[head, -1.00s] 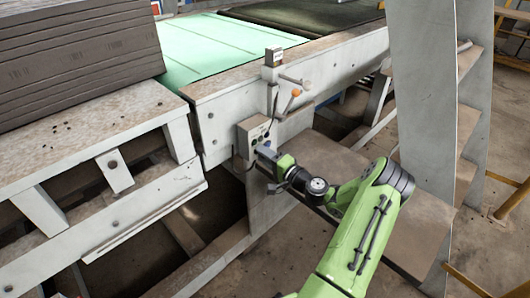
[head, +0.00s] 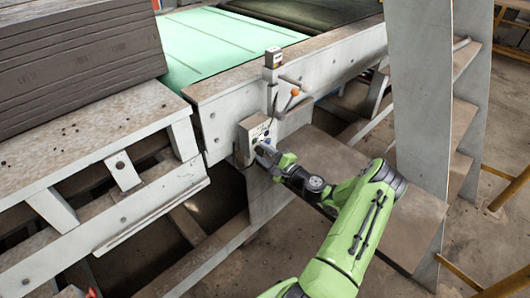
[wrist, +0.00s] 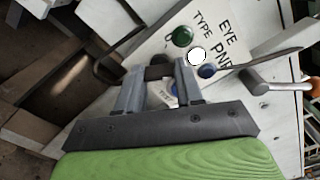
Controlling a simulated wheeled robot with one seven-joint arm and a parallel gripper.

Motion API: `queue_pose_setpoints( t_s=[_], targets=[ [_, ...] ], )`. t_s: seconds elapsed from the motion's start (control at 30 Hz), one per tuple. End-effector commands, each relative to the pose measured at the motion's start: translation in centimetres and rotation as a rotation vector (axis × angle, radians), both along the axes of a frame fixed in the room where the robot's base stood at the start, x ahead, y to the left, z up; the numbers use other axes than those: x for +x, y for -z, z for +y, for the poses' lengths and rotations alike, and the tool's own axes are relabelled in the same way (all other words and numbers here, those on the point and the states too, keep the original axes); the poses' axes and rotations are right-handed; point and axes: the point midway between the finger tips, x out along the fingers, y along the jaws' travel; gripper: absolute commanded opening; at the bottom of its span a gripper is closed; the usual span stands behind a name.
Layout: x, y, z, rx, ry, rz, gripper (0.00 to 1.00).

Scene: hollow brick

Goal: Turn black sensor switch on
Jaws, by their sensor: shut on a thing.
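The grey control box (head: 243,148) is mounted on the side of the conveyor frame. In the wrist view its white panel (wrist: 150,45) carries printed lettering that includes "TYPE" and "EYE". The black switch (wrist: 159,71) is a dark knob low on this panel, between my fingertips. My gripper (wrist: 158,74) is shut on it, with a finger on each side. In the head view my gripper (head: 260,149) is at the front of the box and hides the knob. The exact position of the knob is hard to read.
A green button (wrist: 183,36), a white round light (wrist: 196,55) and a blue button (wrist: 207,71) sit beside the knob. A lever with an orange knob (head: 295,92) sticks out above the box. A grey ladder-like post (head: 425,100) stands to the right.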

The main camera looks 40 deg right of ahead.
Motion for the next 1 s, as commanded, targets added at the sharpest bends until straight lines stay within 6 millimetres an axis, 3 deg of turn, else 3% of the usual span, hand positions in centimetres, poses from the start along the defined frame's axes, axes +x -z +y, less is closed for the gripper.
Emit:
queue_pose_setpoints(
  t_s=[0.5,0.53,0.67,1.0],
  targets=[
    [-0.04,0.15,0.00,0.022,0.001,0.003,0.06],
    [-0.04,0.15,0.00,0.022,0.001,0.003,0.39],
    [-0.04,0.12,0.00,0.021,0.000,0.003,0.59],
    [-0.47,0.05,-0.08,0.020,0.002,0.002,0.62]
  ],
)
